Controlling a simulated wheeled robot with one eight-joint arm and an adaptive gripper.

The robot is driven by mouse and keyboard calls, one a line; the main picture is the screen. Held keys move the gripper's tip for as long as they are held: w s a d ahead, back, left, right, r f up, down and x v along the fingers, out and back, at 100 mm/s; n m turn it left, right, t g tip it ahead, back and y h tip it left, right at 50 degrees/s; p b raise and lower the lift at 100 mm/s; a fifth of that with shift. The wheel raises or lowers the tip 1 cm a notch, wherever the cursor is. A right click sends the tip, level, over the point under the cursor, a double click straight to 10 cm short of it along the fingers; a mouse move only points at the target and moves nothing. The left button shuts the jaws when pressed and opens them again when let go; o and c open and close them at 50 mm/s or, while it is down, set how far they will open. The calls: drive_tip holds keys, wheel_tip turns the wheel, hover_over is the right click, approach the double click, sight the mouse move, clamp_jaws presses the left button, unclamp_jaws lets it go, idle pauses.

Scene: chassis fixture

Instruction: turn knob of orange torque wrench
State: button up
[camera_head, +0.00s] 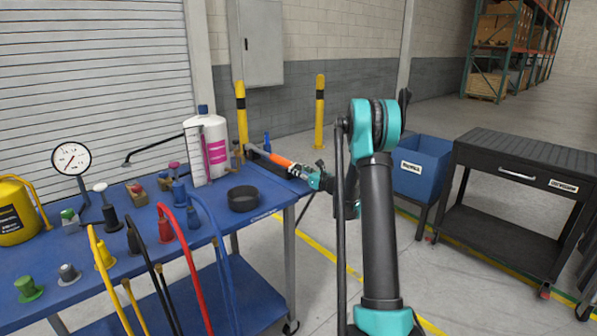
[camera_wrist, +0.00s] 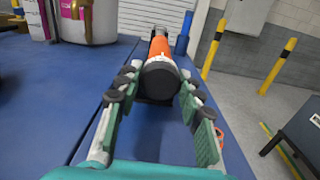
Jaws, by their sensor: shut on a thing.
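The orange torque wrench (camera_head: 281,160) lies at the far right corner of the blue table. In the wrist view its orange barrel (camera_wrist: 160,48) points away from me, and its dark round end knob (camera_wrist: 160,80) faces me. My gripper (camera_head: 316,178) is at this near end of the wrench. In the wrist view the two green-and-grey fingers of my gripper (camera_wrist: 158,82) stand on either side of the knob and are shut on it. The exact contact points of the fingers are hard to see. The wrench's far end is partly hidden behind the barrel.
The blue table (camera_head: 262,190) holds a white bottle (camera_head: 208,150), a black ring (camera_head: 243,198), a gauge (camera_head: 72,160) and several coloured knobs and handles. A blue bin (camera_head: 424,165) and a black cart (camera_head: 512,190) stand to the right. Open floor lies between.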

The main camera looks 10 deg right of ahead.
drive_tip(key=n, duration=0.3)
drive_tip(key=shift+n, duration=0.4)
drive_tip(key=n, duration=0.3)
drive_tip(key=shift+n, duration=0.4)
drive_tip(key=n, duration=0.6)
drive_tip(key=shift+n, duration=0.3)
drive_tip(key=o, duration=1.2)
drive_tip(key=shift+c, duration=0.2)
drive_tip(key=shift+s, duration=0.1)
drive_tip(key=v, duration=1.1)
drive_tip(key=shift+s+d, duration=0.25)
drive_tip(key=shift+s, duration=0.1)
